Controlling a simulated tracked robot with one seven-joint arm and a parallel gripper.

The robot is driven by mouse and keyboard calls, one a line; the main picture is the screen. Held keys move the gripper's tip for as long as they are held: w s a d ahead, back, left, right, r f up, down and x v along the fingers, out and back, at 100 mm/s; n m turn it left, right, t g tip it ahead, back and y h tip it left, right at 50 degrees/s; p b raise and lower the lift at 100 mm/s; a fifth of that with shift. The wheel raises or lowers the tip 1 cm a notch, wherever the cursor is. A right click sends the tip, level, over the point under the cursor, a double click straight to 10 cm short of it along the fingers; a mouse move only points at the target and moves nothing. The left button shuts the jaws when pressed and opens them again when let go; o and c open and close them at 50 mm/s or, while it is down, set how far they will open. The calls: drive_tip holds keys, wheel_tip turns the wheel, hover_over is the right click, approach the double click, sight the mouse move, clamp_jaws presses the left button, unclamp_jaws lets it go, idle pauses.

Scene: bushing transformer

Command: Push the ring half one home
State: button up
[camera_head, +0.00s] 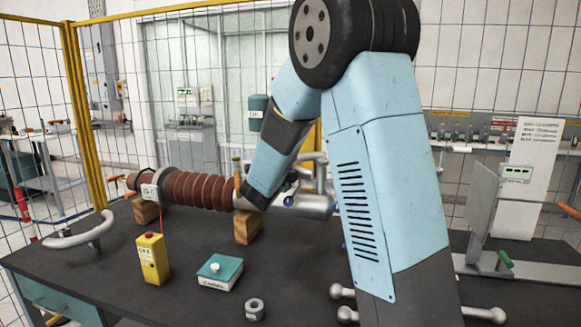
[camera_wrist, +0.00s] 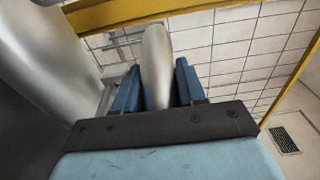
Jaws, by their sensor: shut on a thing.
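The bushing (camera_head: 200,190) lies level on wooden blocks on the dark bench, with brown ribs and a pale metal end. In the wrist view, my gripper (camera_wrist: 157,82) has its blue fingers shut on a smooth, pale grey rounded bar (camera_wrist: 156,50), which looks like a ring half. A large grey rounded surface (camera_wrist: 40,45) is close at the left. In the head view, my arm hides most of the gripper at the bushing's right end; whether the held piece is seated cannot be told. Another curved grey tube (camera_head: 80,236), like a half ring, is at the bench's left.
A yellow box (camera_head: 152,260) with a red button, a teal-topped box (camera_head: 219,271) and a small metal ring or nut (camera_head: 254,309) stand on the bench front. A wooden block (camera_head: 248,226) supports the bushing. A grey fixture (camera_head: 484,205) stands at right. Yellow-framed mesh fencing is behind.

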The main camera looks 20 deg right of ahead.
drive_tip(key=shift+f, duration=0.55)
drive_tip(key=o, duration=1.3)
drive_tip(key=shift+s+a, duration=0.1)
drive_tip(key=v, duration=1.3)
drive_tip(key=shift+s+a+f, duration=0.1)
drive_tip(key=shift+s+a, duration=0.05)
drive_tip(key=shift+s, duration=0.05)
